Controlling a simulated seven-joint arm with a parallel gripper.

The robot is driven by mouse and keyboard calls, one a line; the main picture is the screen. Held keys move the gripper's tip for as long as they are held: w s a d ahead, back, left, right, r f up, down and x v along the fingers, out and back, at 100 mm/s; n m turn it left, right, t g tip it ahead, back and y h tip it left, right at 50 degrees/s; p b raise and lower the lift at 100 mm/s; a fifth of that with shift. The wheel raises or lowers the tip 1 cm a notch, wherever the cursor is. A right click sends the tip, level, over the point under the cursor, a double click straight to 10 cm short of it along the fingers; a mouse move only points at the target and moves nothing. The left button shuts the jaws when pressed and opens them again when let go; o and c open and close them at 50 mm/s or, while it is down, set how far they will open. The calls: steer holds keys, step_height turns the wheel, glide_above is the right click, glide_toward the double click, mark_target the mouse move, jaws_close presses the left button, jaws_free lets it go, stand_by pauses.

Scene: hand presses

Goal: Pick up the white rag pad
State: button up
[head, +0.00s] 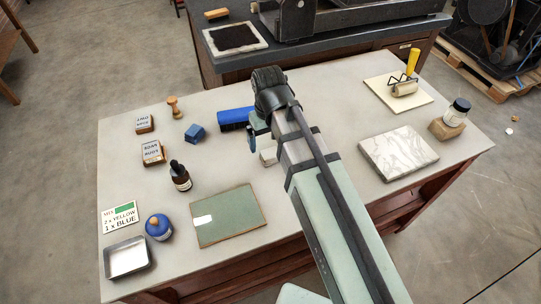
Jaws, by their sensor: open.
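A small white pad (268,156), which looks like the white rag pad, lies on the grey table, partly hidden behind my arm. My gripper (254,136) is just above and left of it in the picture. My gripper is open; the space between its fingers is small in this view, and nothing shows held. I cannot tell its height over the pad.
A blue box (235,119) lies close left of my gripper. A dark dropper bottle (180,176) and a green board (228,216) with a white patch stand nearer. A marbled slab (398,153) lies right. Bare table separates these.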

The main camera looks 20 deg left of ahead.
mark_target(270, 153)
steer(key=shift+s+d+f, duration=0.1)
steer(key=shift+d+f, duration=0.1)
steer(key=shift+f, duration=0.45)
steer(key=shift+d+f, duration=0.1)
steer(key=shift+f, duration=1.75)
steer(key=shift+c, duration=0.4)
steer(key=c, duration=1)
